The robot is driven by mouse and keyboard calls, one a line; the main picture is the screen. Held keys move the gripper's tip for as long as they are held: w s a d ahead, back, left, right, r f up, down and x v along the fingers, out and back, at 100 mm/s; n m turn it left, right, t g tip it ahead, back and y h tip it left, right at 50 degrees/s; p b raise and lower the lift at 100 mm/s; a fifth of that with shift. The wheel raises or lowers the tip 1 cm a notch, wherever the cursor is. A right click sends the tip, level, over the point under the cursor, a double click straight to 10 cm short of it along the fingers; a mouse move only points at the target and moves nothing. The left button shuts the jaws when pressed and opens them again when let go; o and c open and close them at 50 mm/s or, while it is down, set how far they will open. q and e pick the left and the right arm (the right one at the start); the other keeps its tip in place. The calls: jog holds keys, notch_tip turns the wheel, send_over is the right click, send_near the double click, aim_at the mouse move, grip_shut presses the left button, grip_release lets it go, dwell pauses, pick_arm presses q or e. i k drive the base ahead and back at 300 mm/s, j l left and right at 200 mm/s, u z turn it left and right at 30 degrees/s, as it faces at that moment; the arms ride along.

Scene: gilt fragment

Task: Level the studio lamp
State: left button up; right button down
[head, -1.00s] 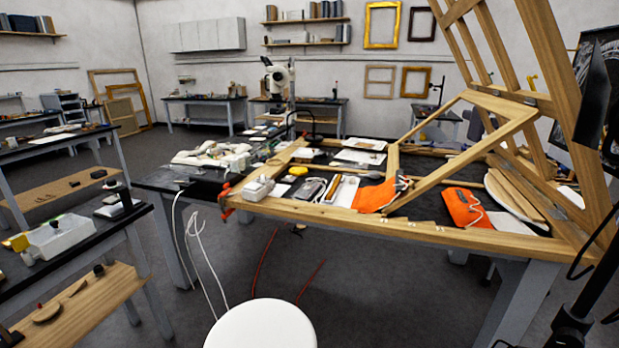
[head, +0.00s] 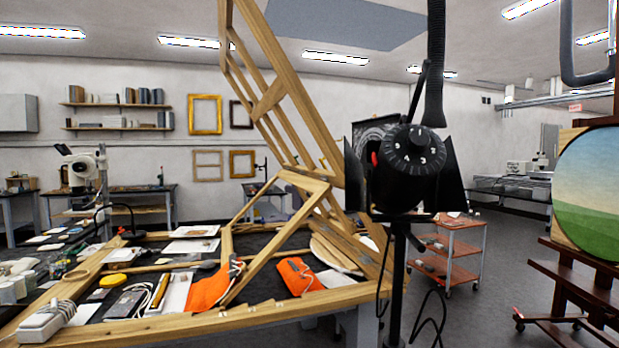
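The studio lamp (head: 408,172) stands right of centre in the head view. It has a black round head with a numbered dial on its back, a small red part on its left side and black barn-door flaps at both sides. It sits on a black upright stand (head: 398,285). Whether the lamp head is level or tilted is hard to tell from behind. Neither of my grippers shows in the view.
A workbench (head: 200,322) with a wooden frame, orange cloths (head: 208,290) and small tools fills the lower left. An orange cart (head: 452,250) stands behind the lamp. An easel with a painting (head: 590,195) is at the right. The floor between cart and easel is clear.

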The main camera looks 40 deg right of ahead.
aim_at(401, 177)
jog(key=k+l, duration=0.1)
jog(key=l, duration=1.2)
jog(key=k+l, duration=0.15)
jog(key=l, duration=0.5)
jog(key=z, duration=0.05)
